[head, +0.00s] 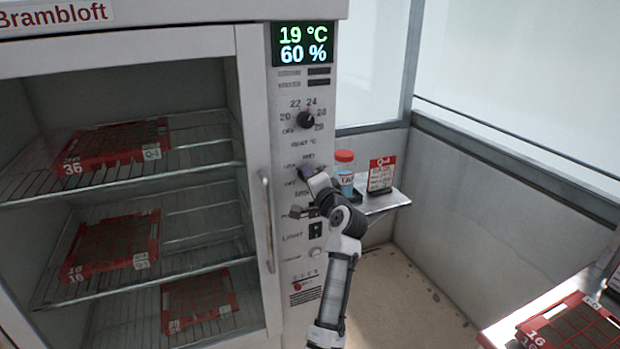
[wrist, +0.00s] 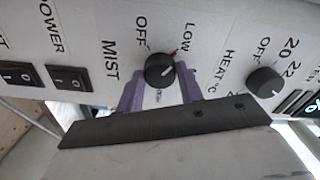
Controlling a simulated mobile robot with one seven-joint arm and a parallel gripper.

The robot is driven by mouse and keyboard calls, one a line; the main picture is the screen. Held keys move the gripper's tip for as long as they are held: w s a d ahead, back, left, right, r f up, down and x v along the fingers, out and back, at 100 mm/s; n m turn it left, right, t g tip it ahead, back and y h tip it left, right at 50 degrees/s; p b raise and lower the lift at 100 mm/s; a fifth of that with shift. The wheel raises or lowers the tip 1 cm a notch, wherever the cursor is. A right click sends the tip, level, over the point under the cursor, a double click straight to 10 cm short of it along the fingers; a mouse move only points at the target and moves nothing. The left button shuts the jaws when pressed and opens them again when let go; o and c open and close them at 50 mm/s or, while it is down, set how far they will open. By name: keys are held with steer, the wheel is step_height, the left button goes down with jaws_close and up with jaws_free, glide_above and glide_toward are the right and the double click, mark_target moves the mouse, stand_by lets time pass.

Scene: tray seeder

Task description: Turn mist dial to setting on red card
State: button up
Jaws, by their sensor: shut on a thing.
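The mist dial (wrist: 159,71) is a round black knob on the white panel, with MIST, OFF and LOW printed around it. In the head view my gripper (head: 308,174) is at the panel below the heat dial and hides most of the mist dial. The red card (head: 382,174) stands on the side shelf; its writing is too small to read.
The heat dial (head: 306,120) is above the mist dial, under the display (head: 303,44). The cabinet door handle (head: 267,220) is just left. A red-capped bottle (head: 345,172) stands on the shelf (head: 388,202) beside the card. Power switches (wrist: 68,79) lie below.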

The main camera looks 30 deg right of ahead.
steer(key=o, duration=1)
steer(key=shift+s, duration=0.1)
steer(key=s+b, duration=0.1)
steer(key=s, duration=0.3)
steer(key=s+b, duration=0.1)
steer(key=s, duration=0.4)
steer(key=s+a+b, duration=0.1)
steer(key=s+b, duration=0.1)
steer(key=s, duration=0.2)
steer(key=shift+s, duration=0.35)
